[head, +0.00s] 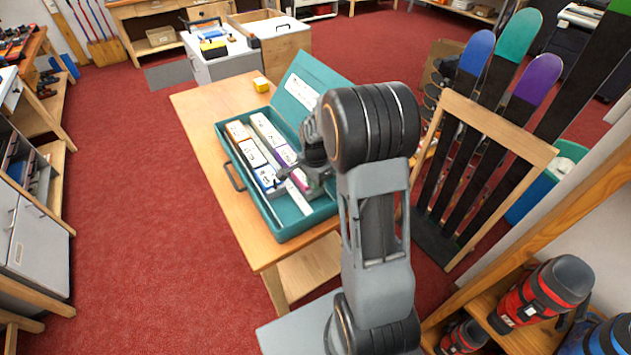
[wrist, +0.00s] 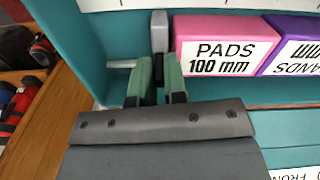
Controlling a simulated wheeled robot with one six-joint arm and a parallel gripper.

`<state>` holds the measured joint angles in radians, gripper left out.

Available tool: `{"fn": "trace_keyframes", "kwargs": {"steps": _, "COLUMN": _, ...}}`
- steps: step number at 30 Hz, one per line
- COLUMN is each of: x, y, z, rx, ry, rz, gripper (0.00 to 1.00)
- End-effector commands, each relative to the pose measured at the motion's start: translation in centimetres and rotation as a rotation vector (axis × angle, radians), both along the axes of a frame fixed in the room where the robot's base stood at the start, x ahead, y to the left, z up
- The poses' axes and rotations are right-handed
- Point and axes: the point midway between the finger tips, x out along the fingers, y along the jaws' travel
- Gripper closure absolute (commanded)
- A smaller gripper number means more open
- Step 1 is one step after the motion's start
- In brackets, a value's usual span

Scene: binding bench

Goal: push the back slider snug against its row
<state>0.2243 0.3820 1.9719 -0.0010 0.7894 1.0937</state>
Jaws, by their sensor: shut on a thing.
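The teal case (head: 231,152) lies open on the wooden table, with two rows of labelled boxes in it. The back row, nearer the lid, ends in a pink box (wrist: 222,45) marked PADS 100 mm, with a purple box (wrist: 290,50) beside it. The grey back slider (wrist: 159,30) stands at the pink box's free end, very close to it; I cannot tell if they touch. My gripper (wrist: 159,75) has green fingertips shut on the slider's lower part. In the head view my arm and gripper hide the slider.
A white ruled strip (head: 296,199) runs between the rows. The raised lid (head: 303,88) stands behind the back row. The case's near end floor is bare. A small yellow box (head: 261,85) sits on the table (head: 196,108) beyond the case. A board rack stands at right.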

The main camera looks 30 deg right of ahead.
Motion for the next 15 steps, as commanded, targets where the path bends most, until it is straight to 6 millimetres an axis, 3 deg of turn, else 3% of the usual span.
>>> {"fn": "trace_keyframes", "kwargs": {"steps": 15, "x": 0.37, "y": -0.02, "z": 0.08, "rx": 0.000, "ry": -0.002, "rz": -0.001, "gripper": 1.00}}
